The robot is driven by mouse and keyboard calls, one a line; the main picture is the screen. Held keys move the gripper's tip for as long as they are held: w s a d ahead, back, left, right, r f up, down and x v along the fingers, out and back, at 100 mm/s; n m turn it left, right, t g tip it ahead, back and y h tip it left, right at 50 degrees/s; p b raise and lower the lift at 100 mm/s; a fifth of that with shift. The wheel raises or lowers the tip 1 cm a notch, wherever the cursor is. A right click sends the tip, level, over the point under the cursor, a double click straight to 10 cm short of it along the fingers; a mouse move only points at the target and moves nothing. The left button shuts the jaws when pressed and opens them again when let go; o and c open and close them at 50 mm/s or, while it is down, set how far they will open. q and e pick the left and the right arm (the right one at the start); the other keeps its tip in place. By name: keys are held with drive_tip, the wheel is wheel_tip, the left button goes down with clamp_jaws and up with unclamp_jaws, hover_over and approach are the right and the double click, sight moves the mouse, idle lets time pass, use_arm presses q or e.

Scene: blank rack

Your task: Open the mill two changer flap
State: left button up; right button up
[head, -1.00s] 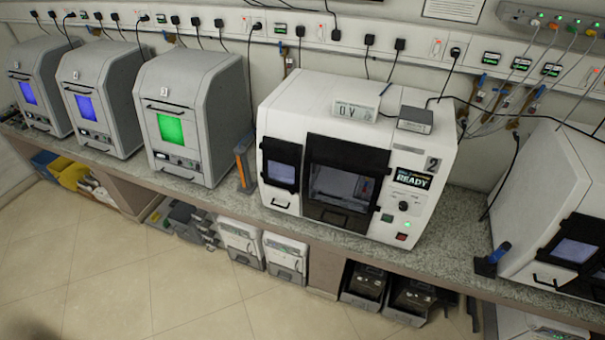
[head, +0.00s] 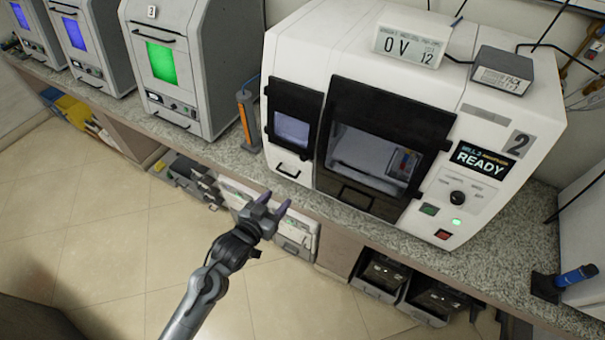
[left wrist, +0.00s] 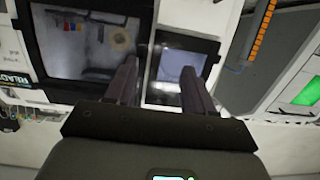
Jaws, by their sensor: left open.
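Mill two is the white machine (head: 300,40) marked "2", with a "READY" display. On the left of its front is a small black-framed flap (head: 293,130) with a pale window, and it looks closed. It also shows in the left wrist view (left wrist: 180,65). Right of it is a larger black-framed door (head: 375,150), also closed. My left gripper (head: 275,203) is open and empty, in front of and below the small flap, apart from it. In the left wrist view its two fingers (left wrist: 160,75) point toward the small flap. My right gripper is not in view.
A grey bench (head: 480,255) carries the mill. A blue-and-orange upright tool (head: 246,115) stands just left of it. Grey machines (head: 170,65) with lit windows stand further left. Bins (head: 385,270) sit under the bench. The floor in front is clear.

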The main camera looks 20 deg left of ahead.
sight(302, 159)
use_arm(q)
drive_tip(key=w+f+t+b, duration=0.1)
drive_tip(key=w+b, duration=0.1)
drive_tip(key=w, duration=0.4)
drive_tip(key=w+f+t+b, duration=0.1)
drive_tip(key=w+b, duration=0.2)
drive_tip(key=w, duration=0.2)
drive_tip(key=w+f+t+b, duration=0.1)
drive_tip(key=w+b, duration=0.1)
drive_tip(key=w, duration=0.4)
drive_tip(key=shift+w+d+h, duration=0.35)
drive_tip(key=shift+d+h, duration=0.05)
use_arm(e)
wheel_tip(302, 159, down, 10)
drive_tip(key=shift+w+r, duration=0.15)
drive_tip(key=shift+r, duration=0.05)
use_arm(q)
clamp_jaws()
